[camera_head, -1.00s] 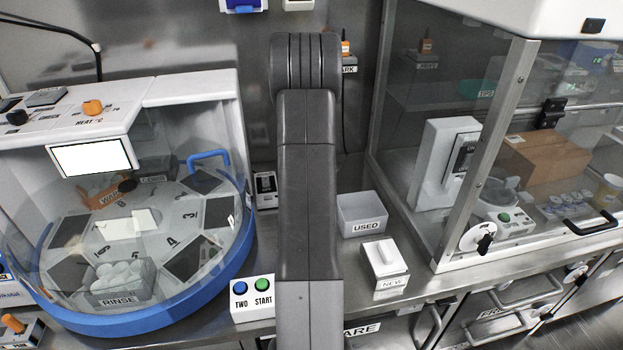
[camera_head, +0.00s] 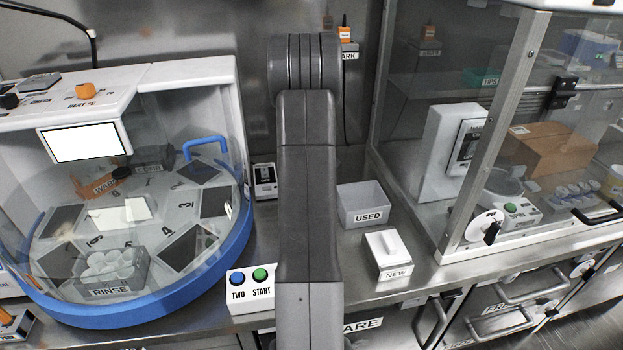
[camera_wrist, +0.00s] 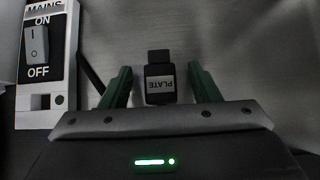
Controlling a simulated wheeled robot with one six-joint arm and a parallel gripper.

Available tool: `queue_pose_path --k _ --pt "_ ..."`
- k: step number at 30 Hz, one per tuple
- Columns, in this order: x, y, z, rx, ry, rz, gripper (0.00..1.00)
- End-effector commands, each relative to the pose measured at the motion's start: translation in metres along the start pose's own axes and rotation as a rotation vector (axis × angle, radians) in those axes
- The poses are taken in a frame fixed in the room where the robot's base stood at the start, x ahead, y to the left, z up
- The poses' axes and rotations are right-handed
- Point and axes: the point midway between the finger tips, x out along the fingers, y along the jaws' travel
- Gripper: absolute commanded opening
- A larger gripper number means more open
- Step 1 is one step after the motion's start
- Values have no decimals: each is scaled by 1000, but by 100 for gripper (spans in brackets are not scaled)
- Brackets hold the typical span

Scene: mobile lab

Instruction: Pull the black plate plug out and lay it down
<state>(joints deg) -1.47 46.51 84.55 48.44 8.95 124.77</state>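In the wrist view, the black plug (camera_wrist: 160,84) with a white PLATE label lies between the two green fingers of my gripper (camera_wrist: 160,88). The fingers are open, one on each side, with a gap showing between each finger and the plug. The plug's far end is a narrower black block against a grey surface. Whether it sits in a socket cannot be made out. In the head view, my arm hides my gripper and the plug.
A white MAINS switch box (camera_wrist: 38,62) stands close left of my fingers. In the head view are a USED bin (camera_head: 363,206), a NEW box (camera_head: 387,254), a TWO/START button box (camera_head: 250,289), a blue-rimmed carousel (camera_head: 150,318) and a glass-fronted cabinet (camera_head: 492,140).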

Motion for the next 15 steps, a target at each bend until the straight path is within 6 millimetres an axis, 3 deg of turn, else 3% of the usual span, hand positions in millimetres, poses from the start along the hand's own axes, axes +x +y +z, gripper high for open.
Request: queue_pose_path --k 7,15 --pt "-8 0 1 0 -1 0 56" --pt "-49 0 1 0 0 0 56"
